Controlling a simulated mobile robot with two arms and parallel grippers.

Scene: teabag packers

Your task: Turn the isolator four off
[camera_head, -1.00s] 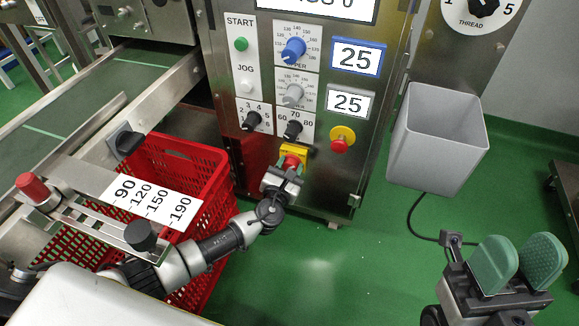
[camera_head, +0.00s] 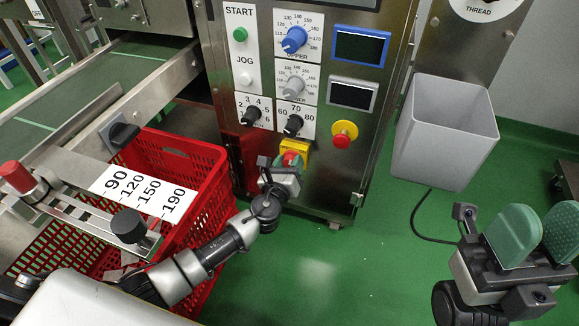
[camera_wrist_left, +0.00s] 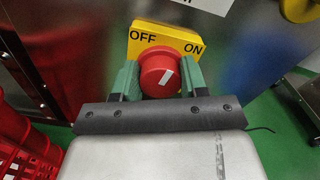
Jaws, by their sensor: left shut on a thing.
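The isolator is a yellow plate (camera_wrist_left: 182,34) marked OFF on the left and ON on the right, with a red round knob (camera_wrist_left: 156,78) on it. The knob has a white mark on its face, slanted up and slightly right in the left wrist view. In the head view the knob (camera_head: 290,158) sits low on the steel panel. My left gripper (camera_head: 283,172) is shut on the knob, green fingers (camera_wrist_left: 160,82) on both sides. No number four is readable. My right gripper (camera_head: 542,240) is open and empty at the lower right.
A yellow button plate with a red button (camera_head: 343,135) is above right of the isolator. The two displays (camera_head: 360,47) are dark. A red crate (camera_head: 190,160) stands left, a grey bin (camera_head: 445,130) right. Green floor is clear between.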

